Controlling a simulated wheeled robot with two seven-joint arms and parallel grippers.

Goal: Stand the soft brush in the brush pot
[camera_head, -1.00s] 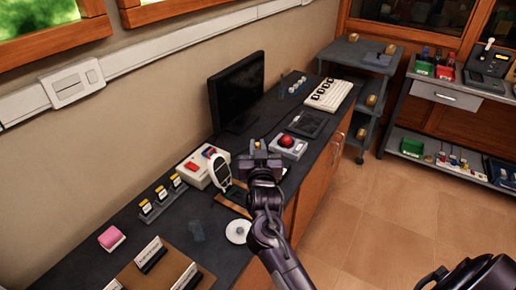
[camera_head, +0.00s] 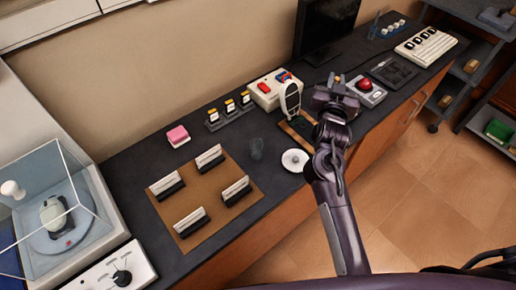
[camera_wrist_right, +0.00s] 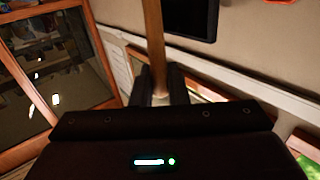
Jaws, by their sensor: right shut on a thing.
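My right gripper (camera_head: 335,100) is over the dark counter (camera_head: 130,165), near its front edge. In the right wrist view my right gripper (camera_wrist_right: 160,88) is shut on a wooden stick, which looks like the handle of the soft brush (camera_wrist_right: 154,35). The stick runs away from between the two fingers, and its bristles cannot be made out. In the head view the brush is not clear against the gripper. My left gripper is not in view.
A white handheld device (camera_head: 290,97) stands left of the gripper. A brown mat (camera_head: 213,190) holds several card stands. A pink block (camera_head: 178,136), a monitor (camera_head: 325,28) and a glass case (camera_head: 55,215) are also there.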

